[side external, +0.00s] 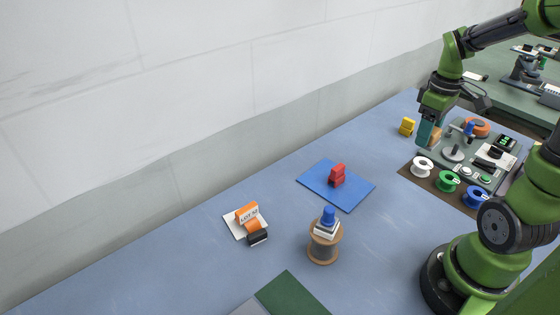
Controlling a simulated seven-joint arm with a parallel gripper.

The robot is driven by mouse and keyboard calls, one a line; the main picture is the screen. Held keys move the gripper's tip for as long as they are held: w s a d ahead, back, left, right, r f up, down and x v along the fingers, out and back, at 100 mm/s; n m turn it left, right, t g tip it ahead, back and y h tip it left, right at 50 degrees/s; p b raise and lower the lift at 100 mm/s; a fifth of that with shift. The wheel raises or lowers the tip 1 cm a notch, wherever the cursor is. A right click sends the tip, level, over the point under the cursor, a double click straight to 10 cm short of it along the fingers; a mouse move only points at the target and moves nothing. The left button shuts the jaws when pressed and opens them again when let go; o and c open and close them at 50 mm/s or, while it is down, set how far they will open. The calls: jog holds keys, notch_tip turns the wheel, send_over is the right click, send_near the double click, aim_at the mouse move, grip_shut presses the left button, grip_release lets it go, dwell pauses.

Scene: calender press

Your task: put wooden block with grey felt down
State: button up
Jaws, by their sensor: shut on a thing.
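My gripper (428,132) hangs at the upper right, pointing down, at the left edge of a grey machine (454,166). Its teal fingers are shut on the wooden block with grey felt (437,134). Only a small tan part of the block shows beside the fingers; I cannot make out its felt. I cannot tell whether the block touches the machine or is held above it.
White (422,167), green (446,182) and blue (475,197) spools stand before the machine. A yellow block (407,126) is left of my gripper. A red block (337,175) sits on a blue mat (316,187).

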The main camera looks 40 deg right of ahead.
jog(key=shift+r, duration=0.85)
jog(key=w+a+n, duration=0.2)
jog(key=a+n, duration=0.9)
jog(key=a, duration=0.9)
jog(key=s+a+n, duration=0.9)
jog(key=a+n, duration=0.2)
jog(key=a, duration=0.2)
jog(key=f, duration=0.6)
jog(key=s+f, duration=0.1)
jog(key=f, duration=0.3)
jog(key=shift+a, duration=0.3)
jog(key=shift+w+f, duration=0.1)
jog(key=shift+f, duration=0.35)
jog(key=w+a, duration=0.3)
jog(key=w+a+f, duration=0.1)
jog(key=w+a, duration=0.7)
jog(key=shift+w+a+f, duration=0.15)
jog(key=shift+w+f, duration=0.05)
jog(key=shift+f, duration=1.9)
